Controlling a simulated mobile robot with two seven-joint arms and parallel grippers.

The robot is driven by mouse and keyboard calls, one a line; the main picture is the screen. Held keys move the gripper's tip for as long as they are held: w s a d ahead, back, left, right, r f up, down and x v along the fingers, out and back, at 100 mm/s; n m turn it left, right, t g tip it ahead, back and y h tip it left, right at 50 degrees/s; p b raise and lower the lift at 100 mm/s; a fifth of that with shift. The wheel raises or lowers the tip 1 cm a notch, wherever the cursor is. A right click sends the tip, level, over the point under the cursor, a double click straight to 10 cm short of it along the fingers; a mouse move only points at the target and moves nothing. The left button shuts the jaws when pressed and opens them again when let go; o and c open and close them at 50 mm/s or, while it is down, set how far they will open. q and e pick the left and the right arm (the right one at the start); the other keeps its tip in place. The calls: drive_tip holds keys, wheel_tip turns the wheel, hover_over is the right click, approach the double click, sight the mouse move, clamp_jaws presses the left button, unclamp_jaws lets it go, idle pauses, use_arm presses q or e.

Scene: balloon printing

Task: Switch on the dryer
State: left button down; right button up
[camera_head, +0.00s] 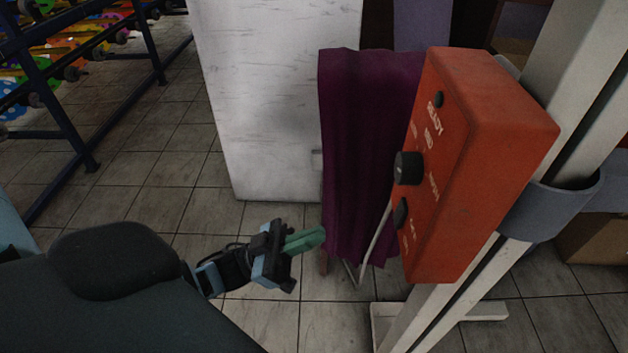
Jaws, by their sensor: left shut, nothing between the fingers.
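The dryer's orange-red control box (465,180) is mounted on a white stand at the right. Its left face carries printed labels, of which "READY" can be read. A large black knob (408,168) sits mid-face, with a smaller black knob (400,213) below it and a small dark round part (439,99) near the top. My left gripper (312,240) is to the left of the box and lower in the picture, apart from it. Its green fingers are shut and empty, pointing right. My right gripper is not in view.
A dark purple cloth (358,150) hangs just behind and left of the box. A white panel (275,100) stands behind it. A blue rack (70,125) with colourful items is at the upper left. The white stand (425,310) rests on open tiled floor (160,185).

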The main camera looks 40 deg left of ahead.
sight(396, 216)
use_arm(q)
drive_tip(key=x, duration=0.3)
drive_tip(key=f+p+x, duration=0.1)
drive_tip(key=x, duration=0.2)
drive_tip(key=d+x, duration=0.1)
drive_tip(key=x, duration=0.2)
drive_tip(key=shift+w+d+f, duration=0.1)
drive_tip(key=shift+w+f, duration=0.15)
drive_tip(key=shift+w, duration=0.2)
drive_tip(key=shift+w+d+f+p, duration=0.1)
drive_tip(key=shift+w+d+p, duration=0.2)
drive_tip(key=shift+d, duration=0.15)
